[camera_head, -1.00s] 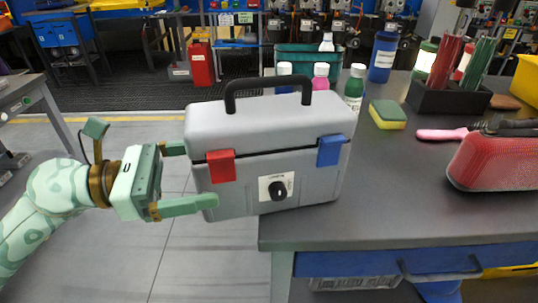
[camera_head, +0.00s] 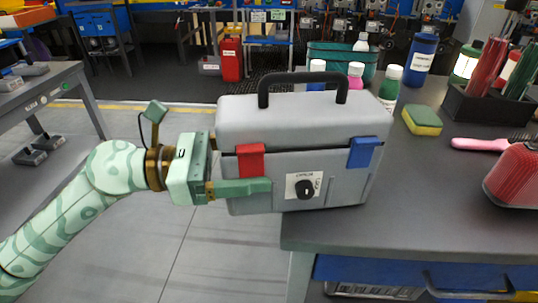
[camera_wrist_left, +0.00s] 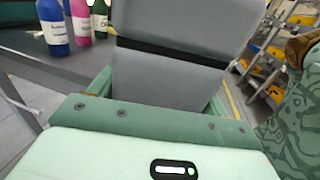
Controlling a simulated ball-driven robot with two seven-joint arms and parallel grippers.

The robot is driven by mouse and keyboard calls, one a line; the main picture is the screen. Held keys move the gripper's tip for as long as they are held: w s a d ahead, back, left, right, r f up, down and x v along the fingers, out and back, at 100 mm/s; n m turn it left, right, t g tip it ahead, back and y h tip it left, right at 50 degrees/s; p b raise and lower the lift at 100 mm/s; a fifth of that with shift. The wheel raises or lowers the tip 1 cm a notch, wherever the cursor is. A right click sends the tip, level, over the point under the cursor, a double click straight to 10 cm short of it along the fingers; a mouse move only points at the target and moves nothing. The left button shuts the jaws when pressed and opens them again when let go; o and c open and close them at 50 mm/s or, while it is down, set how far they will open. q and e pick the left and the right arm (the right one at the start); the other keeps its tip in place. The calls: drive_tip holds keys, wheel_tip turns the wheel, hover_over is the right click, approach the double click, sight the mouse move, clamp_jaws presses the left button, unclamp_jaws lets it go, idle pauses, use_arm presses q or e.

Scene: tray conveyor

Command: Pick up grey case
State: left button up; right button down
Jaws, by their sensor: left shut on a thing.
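The grey case (camera_head: 300,120) has a black top handle, a red latch, a blue latch and a black knob on its front. It stands at the table's left corner, its left end past the edge. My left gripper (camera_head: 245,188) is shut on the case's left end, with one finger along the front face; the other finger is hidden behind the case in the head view. In the left wrist view the case (camera_wrist_left: 160,75) fills the space between the fingers. I cannot tell whether its base is clear of the table. My right gripper is not in view.
Behind the case are several bottles, including a green one (camera_head: 390,88) and a blue one (camera_head: 420,60), and a teal basket (camera_head: 372,62). A sponge (camera_head: 422,120), a pink-handled brush (camera_head: 480,144) and a red container (camera_head: 515,180) lie to the right. Floor is open at left.

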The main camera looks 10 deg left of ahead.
sight(239, 124)
use_arm(q)
drive_tip(key=shift+r, duration=0.2)
